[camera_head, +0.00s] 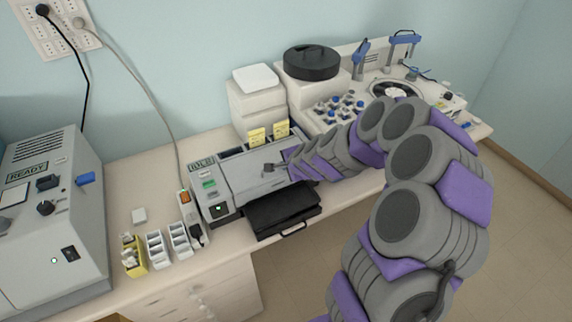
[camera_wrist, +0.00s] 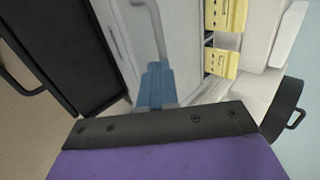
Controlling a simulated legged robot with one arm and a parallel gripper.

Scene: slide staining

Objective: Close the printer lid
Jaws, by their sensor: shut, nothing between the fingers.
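The grey printer-like machine (camera_head: 215,187) stands on the bench, with a green-lit display and switch at its left end. Its pale top panel (camera_head: 245,178) also fills the middle of the wrist view (camera_wrist: 130,50). A black flat panel with a front handle (camera_head: 283,212) juts out along the machine's front edge; it shows at the left of the wrist view (camera_wrist: 85,60). I cannot tell which panel is the lid. My gripper (camera_wrist: 155,68) is shut, its blue fingers over the pale panel, beside a thin grey bar (camera_wrist: 150,20). Whether they touch is unclear. My arm hides the machine's right end.
Yellow boxes (camera_head: 256,135), a white block stack (camera_head: 257,100) and a round black container (camera_head: 311,63) stand behind. A staining station (camera_head: 395,90) is at the right. A machine reading READY (camera_head: 50,230) and small slide racks (camera_head: 158,250) stand left.

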